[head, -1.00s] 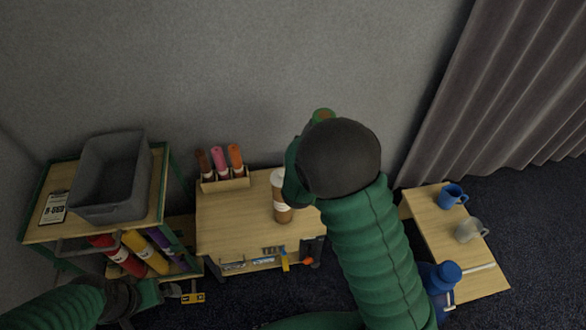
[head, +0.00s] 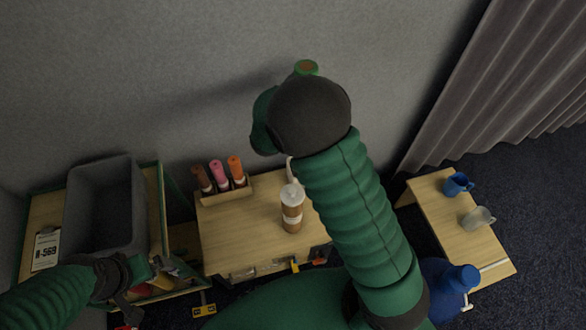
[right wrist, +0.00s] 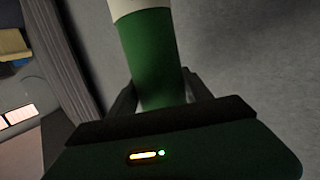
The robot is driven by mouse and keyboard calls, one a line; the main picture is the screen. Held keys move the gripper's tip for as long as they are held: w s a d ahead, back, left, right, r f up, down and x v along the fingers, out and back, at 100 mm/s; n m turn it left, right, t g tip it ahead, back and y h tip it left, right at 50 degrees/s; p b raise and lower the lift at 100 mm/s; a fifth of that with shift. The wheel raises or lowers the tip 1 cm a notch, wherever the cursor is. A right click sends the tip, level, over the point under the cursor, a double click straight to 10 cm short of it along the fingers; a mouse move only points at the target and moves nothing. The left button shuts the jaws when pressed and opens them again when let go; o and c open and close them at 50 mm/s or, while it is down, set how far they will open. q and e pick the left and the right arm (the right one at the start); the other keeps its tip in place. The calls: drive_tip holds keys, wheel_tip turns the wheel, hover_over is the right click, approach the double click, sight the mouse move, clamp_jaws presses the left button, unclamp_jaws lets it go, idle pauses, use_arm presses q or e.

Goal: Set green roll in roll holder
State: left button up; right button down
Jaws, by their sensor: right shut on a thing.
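The green roll (head: 306,67) shows only its top end above my right wrist in the head view. In the right wrist view the green roll (right wrist: 150,55), with a white band, stands between the fingers of my right gripper (right wrist: 160,92), which is shut on it. The roll holder (head: 229,194) is a wooden rack at the back left of the middle table, holding brown, pink and orange rolls. The held roll is up and to the right of it in the picture. My left gripper (head: 148,278) is by the left shelf; its jaws are too unclear to judge.
A lidded paper cup (head: 291,208) stands on the middle table (head: 235,235), close to my right arm. A grey bin (head: 122,190) sits on the left shelf. A blue mug (head: 458,184) and a grey mug (head: 478,218) stand on the right table. Bare tabletop lies before the holder.

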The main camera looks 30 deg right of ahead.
wheel_tip(320, 180, down, 17)
drive_tip(key=b, duration=0.3)
drive_tip(key=shift+w+f, duration=0.15)
drive_tip(key=shift+w, duration=0.05)
drive_tip(key=shift+c, duration=2.3)
unclamp_jaws()
drive_tip(key=shift+f, duration=0.15)
